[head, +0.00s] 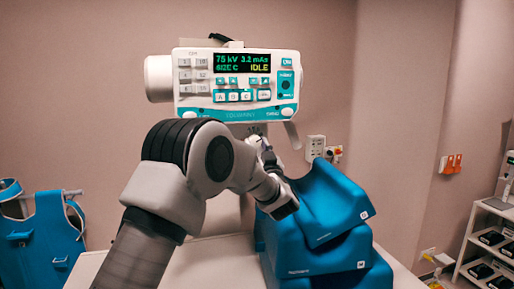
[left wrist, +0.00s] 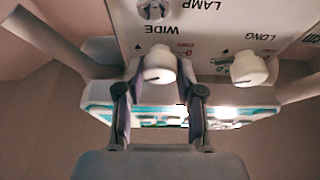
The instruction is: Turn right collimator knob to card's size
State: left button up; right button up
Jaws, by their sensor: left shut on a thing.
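The white collimator head (head: 240,85) hangs in the middle of the head view, its lit display reading "75 kV 3.2 mAs", "SIZE C" and "IDLE". In the left wrist view, which shows lettering upside down, a white knob marked WIDE (left wrist: 159,65) sits between the fingers of my left gripper (left wrist: 160,75). They are shut on it, one on each side. A second white knob, marked LONG (left wrist: 250,68), is free to the right in that picture. In the head view my left gripper (head: 262,140) is below the head, its tips partly hidden. I see no card and no right gripper.
Blue padded blocks (head: 325,225) stand on the white table (head: 210,265) right of my left arm. A LAMP button (left wrist: 153,10) is near the WIDE knob. A blue apron (head: 45,240) hangs at left; a shelf (head: 485,235) stands at far right.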

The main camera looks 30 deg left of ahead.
pick_arm(q)
jog(key=shift+w+d+f+n+g+y+b, duration=0.2)
jog(key=shift+n+g+b, duration=0.25)
jog(key=shift+n+b, duration=0.65)
jog(key=shift+s+a+f+n+g+y+b, duration=0.1)
jog(key=shift+n+g+y+b, duration=0.3)
jog(key=shift+n+b, duration=0.65)
jog(key=shift+d+r+n+g+b, duration=0.15)
jog(key=shift+n+g+b, duration=0.65)
jog(key=shift+n, duration=0.45)
jog(key=shift+w+r+n+g+y+b, duration=0.1)
jog(key=shift+n+g+y+b, duration=0.25)
jog(key=shift+n, duration=0.45)
jog(key=o, duration=1.2)
jog(key=shift+c, duration=0.2)
jog(key=v, duration=1.1)
jog(key=shift+s+d, duration=0.2)
jog(key=shift+d, duration=0.05)
